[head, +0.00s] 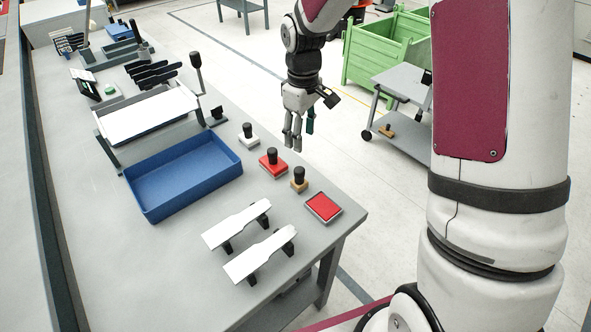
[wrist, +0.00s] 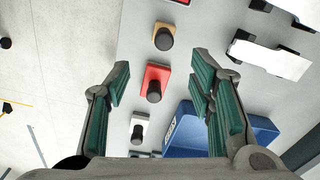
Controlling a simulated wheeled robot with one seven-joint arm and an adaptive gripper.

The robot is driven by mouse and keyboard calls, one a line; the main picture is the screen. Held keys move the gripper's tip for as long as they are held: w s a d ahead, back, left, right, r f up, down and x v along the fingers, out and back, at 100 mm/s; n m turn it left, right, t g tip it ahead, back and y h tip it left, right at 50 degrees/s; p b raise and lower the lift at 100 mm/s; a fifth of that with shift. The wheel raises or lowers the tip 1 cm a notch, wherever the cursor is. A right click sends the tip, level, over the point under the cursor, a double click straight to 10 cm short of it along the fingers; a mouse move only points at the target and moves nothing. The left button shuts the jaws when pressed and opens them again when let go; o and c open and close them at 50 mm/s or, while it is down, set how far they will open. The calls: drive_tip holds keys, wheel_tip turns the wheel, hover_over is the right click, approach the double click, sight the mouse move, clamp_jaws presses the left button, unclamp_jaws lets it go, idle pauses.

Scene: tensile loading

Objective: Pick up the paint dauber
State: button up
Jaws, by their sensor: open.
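Three black-knobbed hand tools stand upright in a row on the grey table, one with a white base (head: 248,141), one with a red base (head: 271,169) and one with a tan base (head: 299,184). Looks alone do not tell which is the paint dauber. My gripper (head: 294,142) is open and empty, fingers pointing down, above the table's right edge area. In the wrist view, the red-based tool (wrist: 157,72) shows between the fingers (wrist: 160,68), some way below. The tan-based tool (wrist: 163,37) lies above it in the picture, the white-based tool (wrist: 138,122) below it.
A red pad (head: 323,207) lies near the table's corner. A blue tray (head: 150,208) sits left of the tools. Two white specimens (head: 262,255) on black supports lie in front. A white tray (head: 130,119) and black tools (head: 150,73) stand farther back.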

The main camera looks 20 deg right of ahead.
sight(300, 170)
wheel_tip(300, 170, down, 9)
drive_tip(key=shift+a+r+p, duration=0.1)
drive_tip(key=shift+p, duration=0.3)
drive_tip(key=shift+s+a+f+p, duration=0.1)
drive_tip(key=shift+f+p, duration=0.25)
drive_tip(key=shift+f, duration=1)
drive_tip(key=shift+s+a+f+p, duration=0.1)
drive_tip(key=shift+f+p, duration=0.2)
drive_tip(key=shift+f, duration=1)
drive_tip(key=shift+c, duration=0.3)
clamp_jaws()
